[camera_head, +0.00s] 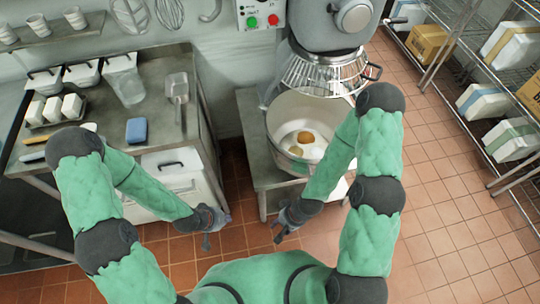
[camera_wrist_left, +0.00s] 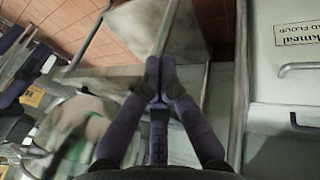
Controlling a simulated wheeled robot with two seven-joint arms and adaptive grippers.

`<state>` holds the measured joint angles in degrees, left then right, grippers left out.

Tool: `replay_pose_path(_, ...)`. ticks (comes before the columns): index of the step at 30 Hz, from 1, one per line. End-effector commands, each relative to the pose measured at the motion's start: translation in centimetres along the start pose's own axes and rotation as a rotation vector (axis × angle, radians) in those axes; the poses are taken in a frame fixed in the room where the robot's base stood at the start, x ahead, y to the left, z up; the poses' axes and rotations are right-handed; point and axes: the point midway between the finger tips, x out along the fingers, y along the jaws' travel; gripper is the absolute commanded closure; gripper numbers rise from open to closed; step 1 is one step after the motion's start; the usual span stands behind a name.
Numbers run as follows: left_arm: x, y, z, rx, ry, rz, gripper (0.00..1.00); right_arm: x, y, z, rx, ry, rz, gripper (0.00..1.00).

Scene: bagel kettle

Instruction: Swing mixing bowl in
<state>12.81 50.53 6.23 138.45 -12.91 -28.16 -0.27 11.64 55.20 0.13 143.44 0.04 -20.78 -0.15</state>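The mixing bowl (camera_head: 276,118) is a large pale metal bowl at the centre of the head view. It holds a white heap with a brown patch. It sits below and in front of the mixer's wire guard (camera_head: 322,76), under the grey mixer head (camera_head: 328,25). My right forearm hides part of its right side. My left gripper (camera_head: 207,240) is left of the bowl and low, apart from it. In the left wrist view its fingertips (camera_wrist_left: 160,72) meet with nothing visible between them. My right gripper (camera_head: 281,234) hangs in front of the bowl; its finger opening is unclear.
A steel counter (camera_head: 160,68) at left holds containers, a scoop (camera_head: 177,92) and a blue sponge (camera_head: 137,130). White bins (camera_head: 172,166) stand beneath it. The mixer has a control box (camera_head: 261,14) with green and red buttons. Wire shelves with boxes (camera_head: 483,101) stand right. Tiled floor at right is clear.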

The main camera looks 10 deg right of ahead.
Motion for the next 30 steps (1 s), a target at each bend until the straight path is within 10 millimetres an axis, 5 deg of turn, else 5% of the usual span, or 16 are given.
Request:
replay_pose_path(8, -0.2, 1.7, -6.3, 0.227, 0.236, 0.116, 1.00, 1.0, 0.3, 0.0, 0.000, 0.000, 0.000, 0.60)
replay_pose_path(16, -4.0, 7.0, -12.8, 0.607, 0.606, 0.357, 1.00, 2.5, 0.9, -0.1, -0.001, 0.000, 0.000, 0.60)
replay_pose_path(24, -9.5, 11.8, -12.3, 0.940, 0.863, 0.637, 1.00, 3.6, 1.3, -0.1, -0.001, 0.000, 0.000, 0.60)
replay_pose_path(30, -11.4, 12.9, -10.9, 1.046, 0.923, 0.745, 1.00, 3.9, 1.4, -0.1, -0.001, 0.000, 0.000, 0.60)
